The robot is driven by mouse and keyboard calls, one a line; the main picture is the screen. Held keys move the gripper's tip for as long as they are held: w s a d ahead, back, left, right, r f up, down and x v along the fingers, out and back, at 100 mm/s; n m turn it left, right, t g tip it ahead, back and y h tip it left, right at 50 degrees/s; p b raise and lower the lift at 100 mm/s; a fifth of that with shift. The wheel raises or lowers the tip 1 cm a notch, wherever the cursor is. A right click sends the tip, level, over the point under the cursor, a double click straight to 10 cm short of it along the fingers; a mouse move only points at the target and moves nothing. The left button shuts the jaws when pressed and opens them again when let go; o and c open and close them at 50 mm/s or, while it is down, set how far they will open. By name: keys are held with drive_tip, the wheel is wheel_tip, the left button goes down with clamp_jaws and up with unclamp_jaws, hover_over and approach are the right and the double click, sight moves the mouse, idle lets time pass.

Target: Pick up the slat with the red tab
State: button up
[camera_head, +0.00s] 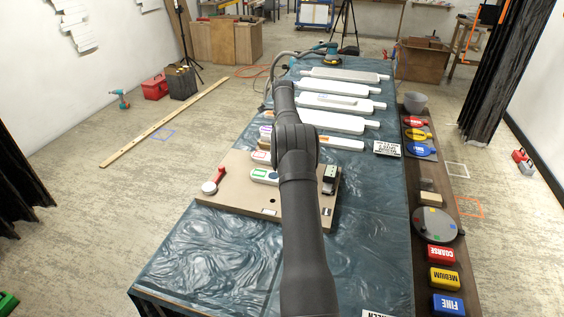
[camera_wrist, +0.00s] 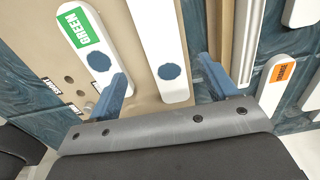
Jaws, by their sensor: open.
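In the head view, a white slat with a small reddish tab (camera_head: 261,157) lies on the tan board, partly hidden by my arm. It lies just beyond the slat with the green tab (camera_head: 264,175). In the wrist view, a white slat (camera_wrist: 157,35) with a dark blue round spot near its end lies between my fingers; its tab is out of view. To its left is the green-tabbed slat (camera_wrist: 88,45). My gripper (camera_wrist: 160,68) is open, one blue finger on each side of the middle slat. Contact cannot be told. In the head view the gripper is hidden behind my arm.
A slat with an orange tab (camera_wrist: 277,82) lies right of my right finger. Several long white slats (camera_head: 340,101) lie farther up the table (camera_head: 370,240). A red-handled item (camera_head: 220,175) lies at the board's left. Colored sanding blocks (camera_head: 443,279) line the right side.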

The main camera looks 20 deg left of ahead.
drive_tip(key=shift+w+a+f, duration=0.15)
drive_tip(key=shift+f, duration=0.2)
wheel_tip(320, 180, down, 7)
drive_tip(key=shift+r, duration=0.1)
drive_tip(key=c, duration=1.2)
